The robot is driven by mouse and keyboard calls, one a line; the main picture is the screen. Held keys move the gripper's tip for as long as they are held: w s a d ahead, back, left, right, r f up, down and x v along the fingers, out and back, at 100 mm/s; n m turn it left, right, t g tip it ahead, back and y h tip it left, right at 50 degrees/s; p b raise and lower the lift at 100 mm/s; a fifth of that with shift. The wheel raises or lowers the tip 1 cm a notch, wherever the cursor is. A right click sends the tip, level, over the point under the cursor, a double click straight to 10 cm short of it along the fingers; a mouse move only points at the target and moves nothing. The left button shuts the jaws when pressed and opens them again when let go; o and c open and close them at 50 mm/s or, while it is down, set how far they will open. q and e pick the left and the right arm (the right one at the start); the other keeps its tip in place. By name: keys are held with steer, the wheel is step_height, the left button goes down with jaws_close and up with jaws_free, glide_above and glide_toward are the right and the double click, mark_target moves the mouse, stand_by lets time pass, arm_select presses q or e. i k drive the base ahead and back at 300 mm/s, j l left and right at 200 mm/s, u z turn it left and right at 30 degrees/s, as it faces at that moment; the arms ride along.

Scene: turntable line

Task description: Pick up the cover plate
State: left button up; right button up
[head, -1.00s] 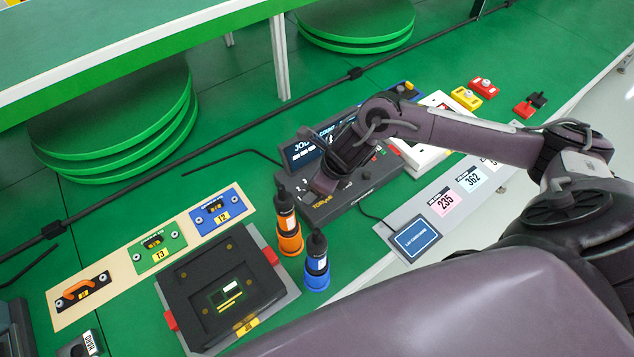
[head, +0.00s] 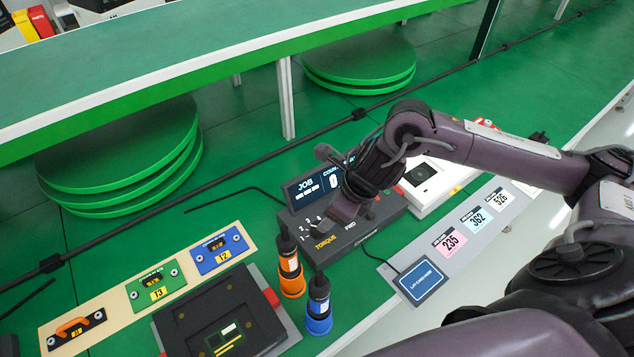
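No part is clearly marked as the cover plate. A beige board (head: 114,302) at the lower left bears a black plate with an orange handle (head: 76,329), a green plate (head: 155,284) and a blue plate (head: 219,250). A black square unit (head: 191,310) with a small circuit board in its middle lies in front of them. My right gripper (head: 343,209) hangs over the grey torque controller (head: 353,238), well right of the plates. Its fingers are seen from behind, so I cannot tell whether they are open. My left gripper is out of view.
An orange-collared driver (head: 290,270) and a blue-collared driver (head: 319,304) stand between the black unit and the controller. A label strip (head: 447,243) with a blue pad (head: 420,281) lies along the front edge. Stacked green discs (head: 125,165) are at the back left.

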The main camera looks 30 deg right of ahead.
mark_target(216, 251)
steer(key=k, duration=1.5)
